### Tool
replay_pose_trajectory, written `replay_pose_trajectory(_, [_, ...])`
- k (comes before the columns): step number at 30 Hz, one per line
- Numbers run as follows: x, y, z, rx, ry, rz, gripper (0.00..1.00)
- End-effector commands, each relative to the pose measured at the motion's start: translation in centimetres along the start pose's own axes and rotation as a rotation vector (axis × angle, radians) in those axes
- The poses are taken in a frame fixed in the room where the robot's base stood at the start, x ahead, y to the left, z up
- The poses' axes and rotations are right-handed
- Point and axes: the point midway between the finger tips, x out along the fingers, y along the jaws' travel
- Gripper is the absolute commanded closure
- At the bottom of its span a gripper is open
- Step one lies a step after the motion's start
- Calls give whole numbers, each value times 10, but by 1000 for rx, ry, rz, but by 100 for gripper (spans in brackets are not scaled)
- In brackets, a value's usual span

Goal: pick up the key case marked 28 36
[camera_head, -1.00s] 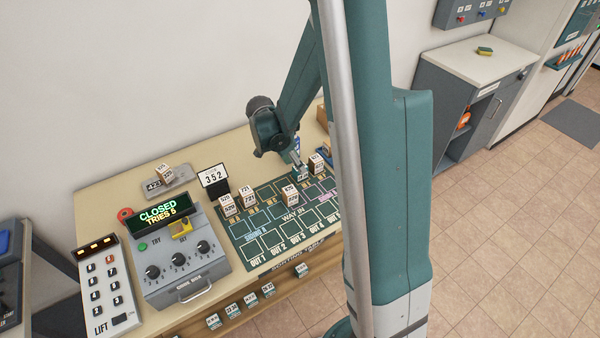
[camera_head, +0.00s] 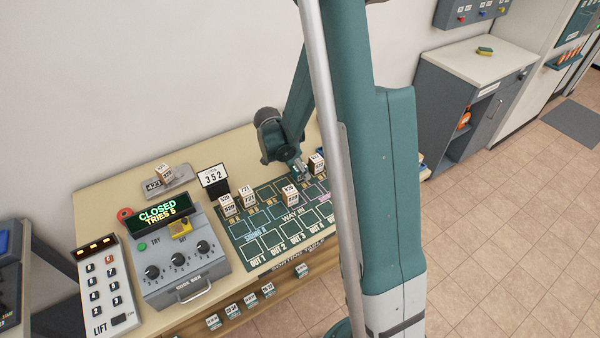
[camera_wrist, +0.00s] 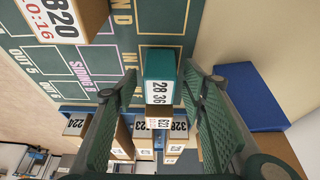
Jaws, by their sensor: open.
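The key case (camera_wrist: 160,66) marked 28 36 shows in the wrist view as a teal box with a white label. It lies between the two open fingers of my gripper (camera_wrist: 163,100), with a gap on each side. In the head view my gripper (camera_head: 304,176) hangs over the right part of the green sorting board (camera_head: 262,244). The key case cannot be made out in the head view.
A box marked 820 (camera_wrist: 72,18) stands at the upper left of the wrist view. Several numbered boxes (camera_wrist: 122,138) stand in a blue rack below the case. A blue block (camera_wrist: 250,97) is at the right. More boxes (camera_head: 290,194) stand on the board.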

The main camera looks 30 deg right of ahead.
Motion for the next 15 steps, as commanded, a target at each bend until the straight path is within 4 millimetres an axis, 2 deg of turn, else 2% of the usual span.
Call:
replay_pose_trajectory(5, [0, 0, 0, 0, 0, 0, 59])
replay_pose_trajectory(12, [0, 0, 0, 0, 0, 0, 88])
replay_pose_trajectory(15, [0, 0, 0, 0, 0, 0, 89])
